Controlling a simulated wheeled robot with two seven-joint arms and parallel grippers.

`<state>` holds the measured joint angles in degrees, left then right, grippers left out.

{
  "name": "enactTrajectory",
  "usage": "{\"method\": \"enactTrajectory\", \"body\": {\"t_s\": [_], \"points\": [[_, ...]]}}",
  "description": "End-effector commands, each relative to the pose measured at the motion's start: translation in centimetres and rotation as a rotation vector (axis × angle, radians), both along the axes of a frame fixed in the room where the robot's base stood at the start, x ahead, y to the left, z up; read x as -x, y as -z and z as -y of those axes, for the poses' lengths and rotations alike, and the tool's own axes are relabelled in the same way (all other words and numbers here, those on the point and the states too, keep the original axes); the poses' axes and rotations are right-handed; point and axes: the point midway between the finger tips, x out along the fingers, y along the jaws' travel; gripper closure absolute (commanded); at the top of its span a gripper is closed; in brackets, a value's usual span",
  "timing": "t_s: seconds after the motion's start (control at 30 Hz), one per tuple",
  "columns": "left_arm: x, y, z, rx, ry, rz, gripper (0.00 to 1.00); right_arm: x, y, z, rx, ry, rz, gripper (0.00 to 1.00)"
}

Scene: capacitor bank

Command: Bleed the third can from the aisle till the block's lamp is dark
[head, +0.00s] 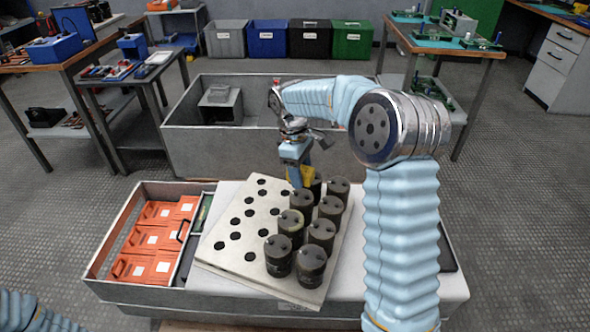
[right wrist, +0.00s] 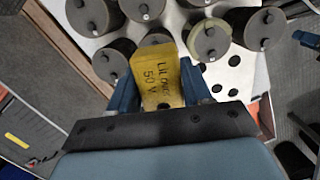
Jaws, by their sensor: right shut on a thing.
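My right gripper (head: 298,178) is shut on a yellow block (head: 308,176), over the far end of the can group. In the right wrist view the block (right wrist: 160,80) carries dark lettering with "50 V", and the gripper's blue fingers (right wrist: 157,86) flank it. Its far end overlaps a dark can (right wrist: 155,38); I cannot tell whether they touch. Several dark cylindrical cans, such as a near one (head: 311,266) and a far right one (head: 338,189), stand upright on a pale holed plate (head: 222,250). No lit lamp can be made out. My left gripper is out of view.
A grey bin (head: 95,262) with orange cases (head: 150,240) stands left of the plate. Behind is a larger grey crate (head: 185,150) with a grey box (head: 220,105) inside. The plate's left half has empty holes. My right arm covers the right side.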

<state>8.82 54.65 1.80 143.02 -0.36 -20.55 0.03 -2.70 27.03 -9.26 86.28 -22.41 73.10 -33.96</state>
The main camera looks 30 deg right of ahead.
Motion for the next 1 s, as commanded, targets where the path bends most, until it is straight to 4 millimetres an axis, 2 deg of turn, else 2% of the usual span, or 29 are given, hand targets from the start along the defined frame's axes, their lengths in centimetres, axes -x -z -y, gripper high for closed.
{"method": "enactTrajectory", "body": {"t_s": [0.27,0.7,1.0], "points": [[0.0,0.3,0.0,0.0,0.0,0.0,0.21,-0.2,0.9,0.5,0.0,0.013,0.0,0.92],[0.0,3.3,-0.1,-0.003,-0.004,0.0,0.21,-0.2,4.5,0.4,0.0,0.013,0.0,0.92],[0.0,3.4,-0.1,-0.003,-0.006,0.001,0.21,-0.2,4.6,0.4,0.0,0.012,0.0,0.92]]}}
